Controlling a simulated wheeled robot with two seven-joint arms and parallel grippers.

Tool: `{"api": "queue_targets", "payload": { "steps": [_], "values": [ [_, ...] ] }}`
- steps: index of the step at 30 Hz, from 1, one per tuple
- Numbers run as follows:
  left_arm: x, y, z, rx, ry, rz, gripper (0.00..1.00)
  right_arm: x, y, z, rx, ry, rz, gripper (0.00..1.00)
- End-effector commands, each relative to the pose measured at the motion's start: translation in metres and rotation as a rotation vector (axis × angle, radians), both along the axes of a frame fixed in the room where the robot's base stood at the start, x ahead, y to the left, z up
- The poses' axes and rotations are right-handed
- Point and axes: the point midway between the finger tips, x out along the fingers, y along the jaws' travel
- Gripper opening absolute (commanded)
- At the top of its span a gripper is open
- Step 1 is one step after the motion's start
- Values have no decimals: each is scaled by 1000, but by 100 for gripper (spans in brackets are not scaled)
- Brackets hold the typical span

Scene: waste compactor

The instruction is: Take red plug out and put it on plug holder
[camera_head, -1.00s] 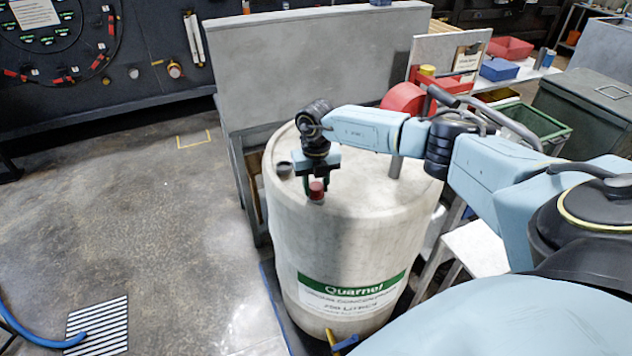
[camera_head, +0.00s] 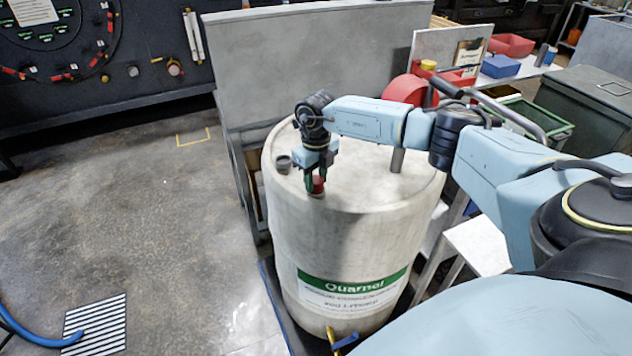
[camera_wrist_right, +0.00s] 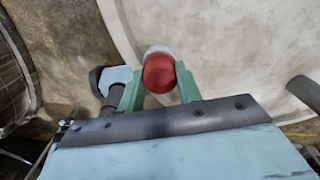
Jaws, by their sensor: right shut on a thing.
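The red plug (camera_head: 317,185) sits at the near-left edge of the top of the pale drum (camera_head: 340,235). My right gripper (camera_head: 317,182) reaches down over it from above, with its green fingers on both sides. In the right wrist view the round red plug (camera_wrist_right: 159,73) is between the two green fingertips (camera_wrist_right: 159,80), and the gripper is shut on it. A pale rim shows behind the plug. Whether the plug is still seated in the drum is hidden. No part clearly shows as the plug holder. My left gripper is not in view.
A tall grey panel (camera_head: 310,65) stands behind the drum. Open floor (camera_head: 150,220) lies to the left.

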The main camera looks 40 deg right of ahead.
Motion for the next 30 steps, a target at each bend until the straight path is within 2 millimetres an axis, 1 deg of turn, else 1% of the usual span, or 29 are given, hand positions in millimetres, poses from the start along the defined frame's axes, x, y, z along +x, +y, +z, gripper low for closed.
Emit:
{"api": "queue_targets", "payload": {
  "steps": [5,8,12,16,19,26,29,30],
  "values": [
    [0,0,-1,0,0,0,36,0,0,-1,-1,1,17,7],
    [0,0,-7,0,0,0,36,0,0,-2,-1,0,113,7],
    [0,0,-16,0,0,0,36,0,0,-3,-2,0,302,7],
    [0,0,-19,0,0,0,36,0,0,-2,-1,1,418,7],
    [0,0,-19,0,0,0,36,-1,0,-1,-1,2,448,7],
    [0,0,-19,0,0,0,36,-1,0,0,-1,2,449,7],
    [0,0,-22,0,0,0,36,0,0,-1,-1,2,494,7],
    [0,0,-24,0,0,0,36,0,0,-2,-1,1,536,7]
  ]
}}
